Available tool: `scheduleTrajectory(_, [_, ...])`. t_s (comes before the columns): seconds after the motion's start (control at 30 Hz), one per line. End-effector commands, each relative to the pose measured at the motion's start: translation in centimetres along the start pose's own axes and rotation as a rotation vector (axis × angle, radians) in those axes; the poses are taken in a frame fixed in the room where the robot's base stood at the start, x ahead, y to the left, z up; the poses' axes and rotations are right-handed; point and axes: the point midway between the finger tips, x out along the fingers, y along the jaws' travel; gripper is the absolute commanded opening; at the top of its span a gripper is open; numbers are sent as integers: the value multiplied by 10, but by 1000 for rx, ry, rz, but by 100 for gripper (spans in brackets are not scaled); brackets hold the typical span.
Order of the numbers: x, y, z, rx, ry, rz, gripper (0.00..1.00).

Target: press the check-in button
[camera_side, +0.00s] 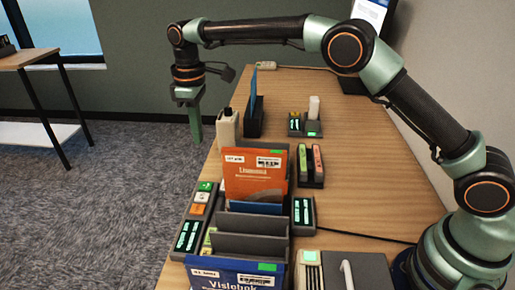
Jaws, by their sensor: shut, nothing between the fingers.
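A dark panel (181,253) stands at the table's left edge, beside the rack. It has a green button (206,186), a white button (202,197) and an orange button (198,209) in a row, above lit green displays. The markings are too small to read, so I cannot tell which is the check-in button. My gripper (195,136) points down with its fingers shut and empty. It appears in the picture above and a little left of the panel, apart from the buttons, near the table's left edge.
A grey rack (250,243) holds an orange book (255,172) and a blue book (235,278). A white bottle-like object (227,128), a dark holder (254,122) and small lit devices (312,134) stand farther back. The wooden table (370,170) is clear at right.

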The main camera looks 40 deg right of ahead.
Motion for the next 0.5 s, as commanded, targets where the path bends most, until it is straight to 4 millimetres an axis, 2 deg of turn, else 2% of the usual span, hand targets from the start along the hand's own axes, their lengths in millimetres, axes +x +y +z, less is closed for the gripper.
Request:
scheduleTrajectory(0.17, [12,0,0,1,-2,-1,0])
scheduleTrajectory(0.5, [75,0,1,1,-4,-2,0])
